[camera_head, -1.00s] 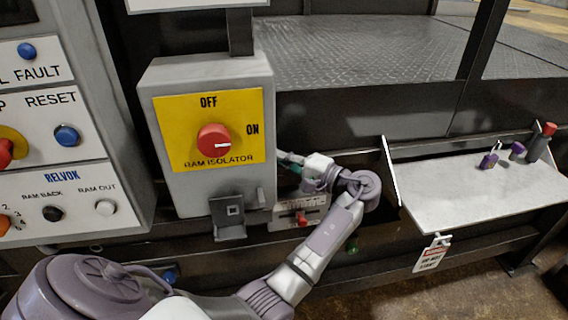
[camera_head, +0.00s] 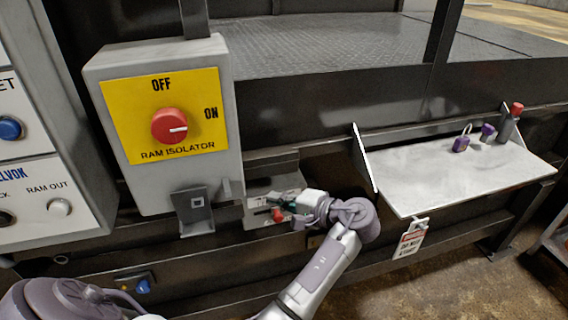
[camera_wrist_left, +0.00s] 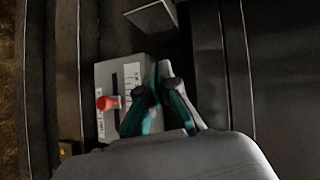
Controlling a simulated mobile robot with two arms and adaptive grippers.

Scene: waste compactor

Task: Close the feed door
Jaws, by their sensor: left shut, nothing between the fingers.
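My left gripper (camera_head: 272,203) is in front of a small grey control box (camera_head: 258,190) below and right of the isolator, and partly covers it. In the left wrist view its teal fingers (camera_wrist_left: 160,85) are closed together with nothing between them. The box has a red knob (camera_head: 278,214), which also shows in the left wrist view (camera_wrist_left: 105,103) just left of the fingers. I cannot tell whether the fingers touch the box. I cannot make out a feed door for certain; an opening with a tread-plate floor (camera_head: 330,42) lies behind. My right gripper is not in view.
The ram isolator box (camera_head: 165,125) stands left of my gripper, its red knob pointing to ON. A button panel (camera_head: 40,190) is at the far left. A white shelf (camera_head: 450,165) with purple padlocks (camera_head: 461,144) juts out at the right, a tag (camera_head: 411,238) hanging below.

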